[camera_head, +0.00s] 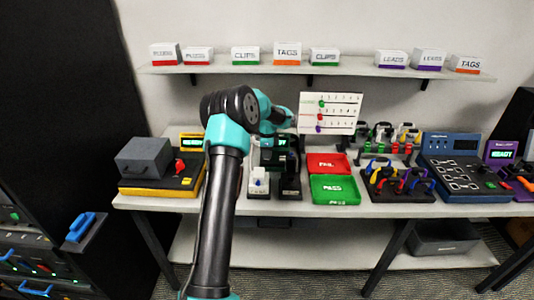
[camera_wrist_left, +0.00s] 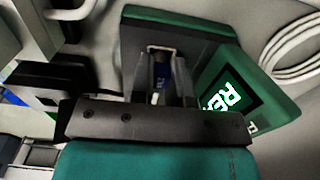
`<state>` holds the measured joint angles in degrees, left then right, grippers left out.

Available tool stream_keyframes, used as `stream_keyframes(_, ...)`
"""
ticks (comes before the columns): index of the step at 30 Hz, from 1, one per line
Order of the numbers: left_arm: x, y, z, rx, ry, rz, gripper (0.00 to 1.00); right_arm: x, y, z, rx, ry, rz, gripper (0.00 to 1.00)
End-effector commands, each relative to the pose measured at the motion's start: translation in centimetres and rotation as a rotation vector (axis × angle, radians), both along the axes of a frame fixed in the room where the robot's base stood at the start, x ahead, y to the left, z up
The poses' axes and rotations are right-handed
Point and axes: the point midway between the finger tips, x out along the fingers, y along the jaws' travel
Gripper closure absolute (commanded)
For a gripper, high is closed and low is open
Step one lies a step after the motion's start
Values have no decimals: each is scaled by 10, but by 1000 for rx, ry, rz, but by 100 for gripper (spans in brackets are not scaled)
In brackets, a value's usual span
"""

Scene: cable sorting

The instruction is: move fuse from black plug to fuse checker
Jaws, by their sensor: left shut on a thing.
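My left gripper (camera_wrist_left: 160,72) is shut on a small fuse (camera_wrist_left: 161,80), blue with a pale end, in the left wrist view. The fuse is between the fingers, directly at the dark upper part of the green fuse checker (camera_wrist_left: 283,108); I cannot tell whether it is seated. The checker's lit screen shows part of a word. In the head view the checker (camera_head: 282,142) is partly hidden behind my left wrist, and the fingertips cannot be made out. The black plug (camera_head: 290,184) stands in front of the checker. My right gripper is in neither view.
A white plug (camera_head: 258,181) stands left of the black plug. A red tray (camera_head: 328,163) and a green tray (camera_head: 335,190) lie to the right, then a rack of coloured leads (camera_head: 399,184) and a blue tester (camera_head: 462,180). A yellow-based device (camera_head: 160,182) is at left.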

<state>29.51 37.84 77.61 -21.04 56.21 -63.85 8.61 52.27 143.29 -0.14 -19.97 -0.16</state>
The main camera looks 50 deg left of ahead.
Motion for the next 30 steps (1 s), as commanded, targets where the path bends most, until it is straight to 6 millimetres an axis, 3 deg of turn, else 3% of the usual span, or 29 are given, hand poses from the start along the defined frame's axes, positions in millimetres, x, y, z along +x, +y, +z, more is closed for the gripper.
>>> stream_keyframes(20, 0, 0, -3, 0, 0, 0, 100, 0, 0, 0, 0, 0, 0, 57)
stream_keyframes(21, 0, 0, -3, 0, 0, 0, 82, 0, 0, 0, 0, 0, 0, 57)
stream_keyframes(30, 0, 0, -3, 0, 0, 0, 54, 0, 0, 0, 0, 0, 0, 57)
